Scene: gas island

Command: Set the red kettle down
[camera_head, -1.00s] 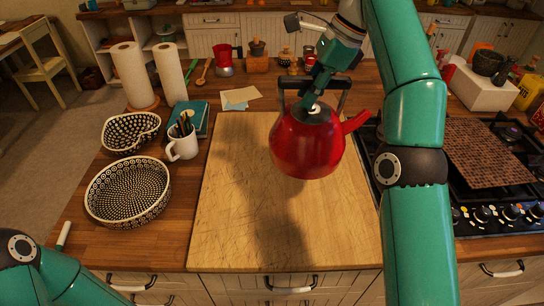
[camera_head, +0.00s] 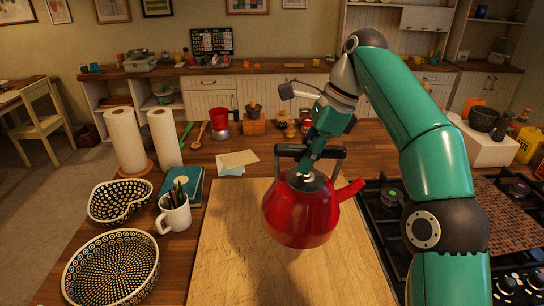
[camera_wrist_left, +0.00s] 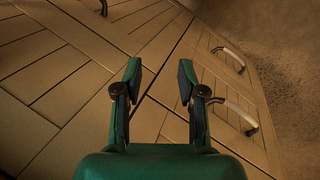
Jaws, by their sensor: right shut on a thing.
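The red kettle (camera_head: 298,212) with a dark handle and lid is upright over the wooden cutting board (camera_head: 222,265). My right gripper (camera_head: 310,166) reaches down from above and is shut on the kettle at its handle and lid area. The exact grip is partly hidden by the gripper itself. A shadow lies on the board to the kettle's left; I cannot tell for sure whether the base touches the board. My left gripper (camera_wrist_left: 160,82) shows only in the left wrist view, open and empty, in front of cabinet fronts.
The gas stove (camera_head: 395,222) is right of the board. On the left are patterned bowls (camera_head: 112,266), a pen mug (camera_head: 174,213), a book (camera_head: 190,182) and paper towel rolls (camera_head: 125,140). Papers (camera_head: 238,160) lie behind the board. The board's left part is clear.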

